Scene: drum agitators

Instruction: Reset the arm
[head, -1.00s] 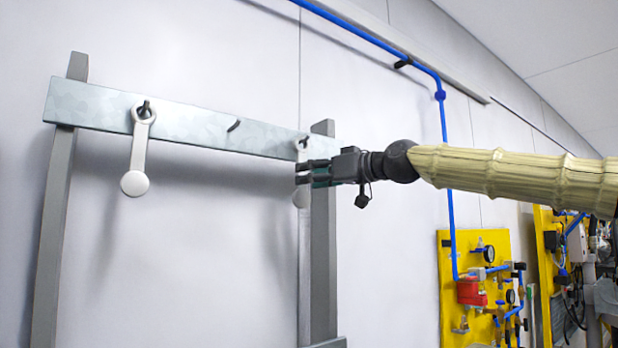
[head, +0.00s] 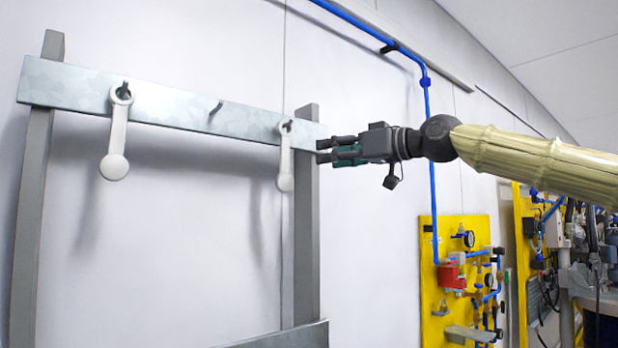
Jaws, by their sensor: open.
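My gripper (head: 322,152) is at the centre of the head view, at the end of my beige-sleeved arm that comes in from the right. It points left, is open, and nothing shows between its fingers. Its fingertips appear just right of the right white agitator (head: 285,165), and they look apart from it. That agitator hangs from a hook on the metal rail. A second white agitator (head: 115,145) hangs from a hook near the rail's left end.
The galvanised rail (head: 165,108) sits on two grey posts; its middle hook (head: 216,106) is empty. A blue pipe (head: 432,165) runs down the wall behind my arm. A yellow panel (head: 440,225) with gauges and valves stands at lower right.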

